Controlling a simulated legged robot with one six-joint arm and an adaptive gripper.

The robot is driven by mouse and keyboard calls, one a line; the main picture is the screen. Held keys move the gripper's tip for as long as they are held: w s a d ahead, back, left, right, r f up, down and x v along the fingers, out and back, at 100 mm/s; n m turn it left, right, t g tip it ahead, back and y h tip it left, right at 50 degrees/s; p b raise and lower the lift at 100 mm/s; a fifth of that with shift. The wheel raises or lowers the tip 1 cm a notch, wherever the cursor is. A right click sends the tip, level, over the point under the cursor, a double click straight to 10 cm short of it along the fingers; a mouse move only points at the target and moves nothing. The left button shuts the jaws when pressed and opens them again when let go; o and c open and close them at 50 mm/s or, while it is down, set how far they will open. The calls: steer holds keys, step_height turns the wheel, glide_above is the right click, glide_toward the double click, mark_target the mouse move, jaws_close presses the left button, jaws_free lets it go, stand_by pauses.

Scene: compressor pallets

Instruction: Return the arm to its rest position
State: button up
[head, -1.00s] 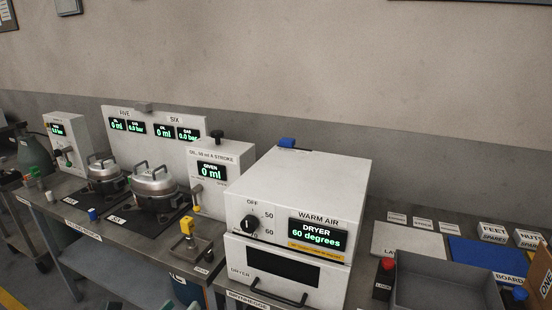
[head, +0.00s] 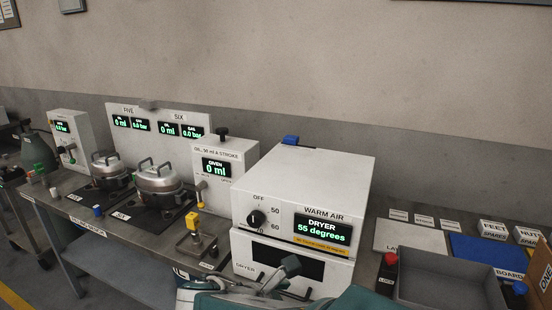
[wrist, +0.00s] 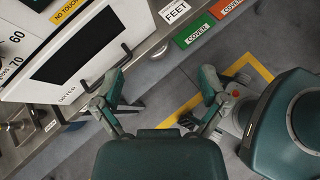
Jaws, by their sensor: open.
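My gripper (wrist: 165,92) is open and empty in the wrist view, its two fingers spread wide above the floor, in front of the bench. The left finger overlaps the edge of the dryer drawer handle (wrist: 103,68) in the picture; I cannot tell whether they touch. My teal arm (head: 345,300) shows at the bottom of the head view, in front of the dryer (head: 305,180). The dryer reads 55 degrees, and its drawer front looks closed. My rounded teal body (wrist: 290,115) is at the right of the wrist view.
A grey tray (head: 440,280) and a red button (head: 391,259) are right of the dryer. Two metal pots (head: 157,180) and an oil dispenser (head: 224,165) are left. Green and orange cover labels (wrist: 195,31) line the bench edge. Open floor (wrist: 245,50) lies in front.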

steer(key=s+d+r+m+y, duration=0.1)
steer(key=s+d+m+y, duration=0.3)
steer(key=m, duration=0.7)
steer(key=s+d+r+m+g+y, duration=0.1)
steer(key=s+d+m+y, duration=0.4)
steer(key=d+m, duration=0.3)
steer(key=s+m, duration=0.1)
steer(key=m, duration=0.3)
steer(key=shift+s+d, duration=0.15)
steer(key=shift+d, duration=0.15)
